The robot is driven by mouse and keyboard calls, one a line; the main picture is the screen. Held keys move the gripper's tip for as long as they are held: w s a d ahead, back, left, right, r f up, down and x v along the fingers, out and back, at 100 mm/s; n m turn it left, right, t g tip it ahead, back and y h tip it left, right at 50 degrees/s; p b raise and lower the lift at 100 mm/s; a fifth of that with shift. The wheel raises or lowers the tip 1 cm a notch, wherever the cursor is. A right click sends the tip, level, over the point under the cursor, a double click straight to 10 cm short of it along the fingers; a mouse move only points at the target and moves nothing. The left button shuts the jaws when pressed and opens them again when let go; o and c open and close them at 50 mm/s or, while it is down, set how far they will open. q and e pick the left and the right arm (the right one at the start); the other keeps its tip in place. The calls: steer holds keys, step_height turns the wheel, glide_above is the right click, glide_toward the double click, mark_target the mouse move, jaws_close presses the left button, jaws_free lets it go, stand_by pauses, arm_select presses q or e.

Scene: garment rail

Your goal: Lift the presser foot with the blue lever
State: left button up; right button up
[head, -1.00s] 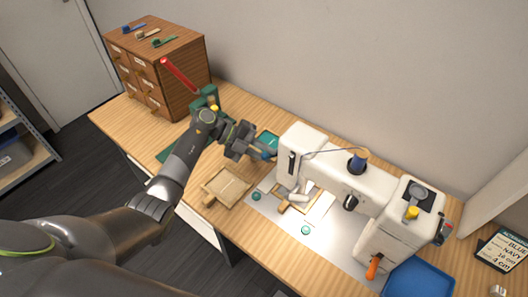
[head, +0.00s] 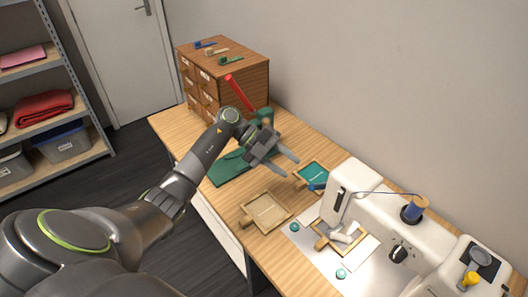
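The white sewing machine (head: 352,196) stands at the right of the table. The blue lever (head: 317,186) sticks out at the left side of its head. The presser foot area (head: 342,237) shows as pale parts above a small wooden frame (head: 322,243) on the machine bed; whether the foot is up or down cannot be told. My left gripper (head: 291,168) is open and empty, left of the blue lever and apart from it, with its fingers pointing toward the machine. My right gripper is out of view.
A wooden frame (head: 246,222) lies at the front, and a teal-filled frame (head: 312,176) lies behind the lever. Green cloth (head: 230,168) lies under my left arm. A drawer cabinet (head: 235,78) stands at the back, with a red-handled green device (head: 240,93) by it.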

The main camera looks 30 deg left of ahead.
arm_select(q)
steer(key=b+v, duration=0.2)
steer(key=v, duration=0.6)
steer(key=shift+d, duration=0.15)
